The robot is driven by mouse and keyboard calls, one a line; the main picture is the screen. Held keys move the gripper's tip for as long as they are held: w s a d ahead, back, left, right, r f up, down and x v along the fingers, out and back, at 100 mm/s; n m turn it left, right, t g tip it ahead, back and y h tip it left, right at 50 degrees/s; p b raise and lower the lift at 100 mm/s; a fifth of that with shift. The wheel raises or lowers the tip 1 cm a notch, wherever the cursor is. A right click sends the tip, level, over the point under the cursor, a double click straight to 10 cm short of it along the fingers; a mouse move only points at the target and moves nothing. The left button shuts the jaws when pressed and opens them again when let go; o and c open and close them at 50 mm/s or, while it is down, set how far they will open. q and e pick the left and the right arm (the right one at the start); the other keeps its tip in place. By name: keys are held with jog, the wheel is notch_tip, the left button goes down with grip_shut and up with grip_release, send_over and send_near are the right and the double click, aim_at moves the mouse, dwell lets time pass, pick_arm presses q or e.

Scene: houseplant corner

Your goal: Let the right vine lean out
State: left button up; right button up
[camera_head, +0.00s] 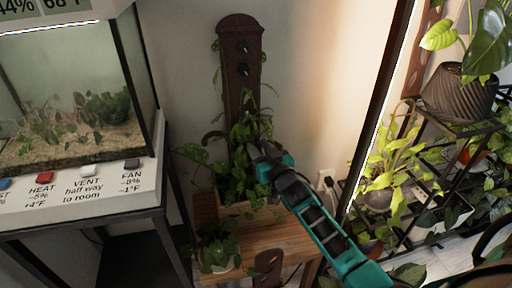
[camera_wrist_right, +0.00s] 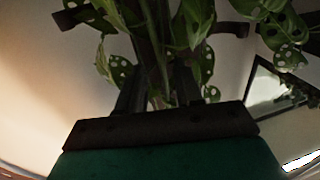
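A leafy vine plant (camera_head: 236,182) stands in a planter on the wooden stand, in the middle of the head view. Its stems climb a dark brown wooden post (camera_head: 232,95) with two dark knobs (camera_head: 243,47). My right gripper (camera_head: 264,152) reaches in from the lower right to the right side of the foliage. In the right wrist view, the two dark fingers (camera_wrist_right: 157,88) stand apart, with green stems (camera_wrist_right: 160,60) and holed leaves (camera_wrist_right: 122,70) between and beyond them. Leaves partly hide the fingertips. My left gripper is out of view.
A glass terrarium (camera_head: 70,95) with labelled buttons (camera_head: 44,178) stands at the left. A small potted plant (camera_head: 216,250) sits on the wooden stand (camera_head: 262,235). A dark shelf (camera_head: 425,195) crowded with plants and a ribbed pot (camera_head: 458,95) is at the right. A wall outlet (camera_head: 327,180) is behind my arm.

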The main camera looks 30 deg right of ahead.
jog(key=shift+w+d, duration=0.1)
jog(key=shift+w, duration=1.2)
grip_shut()
dwell(0.5)
